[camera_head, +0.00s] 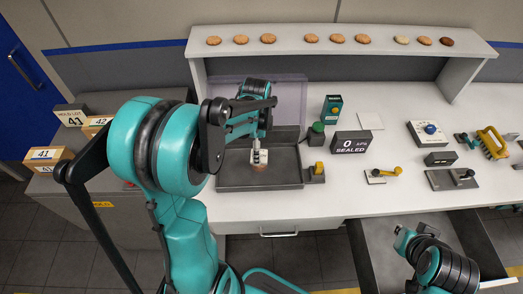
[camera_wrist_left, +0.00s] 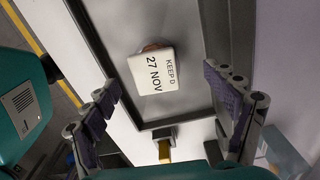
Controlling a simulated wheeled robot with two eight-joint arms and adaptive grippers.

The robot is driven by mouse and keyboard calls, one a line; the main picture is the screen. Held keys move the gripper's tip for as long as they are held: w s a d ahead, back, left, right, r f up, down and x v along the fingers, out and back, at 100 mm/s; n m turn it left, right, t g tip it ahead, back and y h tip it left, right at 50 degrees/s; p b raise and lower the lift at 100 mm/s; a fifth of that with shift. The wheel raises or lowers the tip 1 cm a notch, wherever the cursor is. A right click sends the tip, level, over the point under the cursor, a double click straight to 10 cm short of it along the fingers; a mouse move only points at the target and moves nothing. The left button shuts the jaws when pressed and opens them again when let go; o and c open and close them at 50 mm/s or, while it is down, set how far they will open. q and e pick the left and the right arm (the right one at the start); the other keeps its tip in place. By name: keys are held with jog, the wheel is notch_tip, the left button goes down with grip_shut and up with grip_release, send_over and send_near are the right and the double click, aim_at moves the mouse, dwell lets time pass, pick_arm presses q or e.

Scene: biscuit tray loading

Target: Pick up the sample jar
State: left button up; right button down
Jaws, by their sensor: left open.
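The sample jar (camera_head: 259,166) stands in the dark grey tray (camera_head: 228,185) on the white counter, partly hidden by my left arm. In the left wrist view the jar (camera_wrist_left: 154,72) shows its pale square top, printed "KEEP" and "27 NOV". My left gripper (camera_head: 258,142) is above the tray over the jar in the head view. In the left wrist view its two purple-padded fingers (camera_wrist_left: 168,108) are spread wide, with the jar beyond them and nothing held between. Part of my right arm shows at the lower right, but I cannot make out its gripper.
A low wall of the tray runs around the jar. A yellow-handled latch (camera_head: 318,170) sits at the tray's right edge. A green-topped item (camera_head: 317,134) and the "0 kPa sealed" display (camera_head: 351,143) stand further right. An open drawer (camera_head: 372,262) juts out at the front right.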

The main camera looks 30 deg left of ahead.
pick_arm(q)
jog(key=shift+f, duration=0.4)
jog(key=f, duration=0.2)
jog(key=f+b, duration=0.1)
jog(key=f, duration=0.1)
jog(key=f+b, duration=0.1)
jog(key=shift+s+d+f, duration=0.25)
jog(key=shift+d+f, duration=0.15)
jog(key=shift+f, duration=0.6)
jog(key=c, duration=1.3)
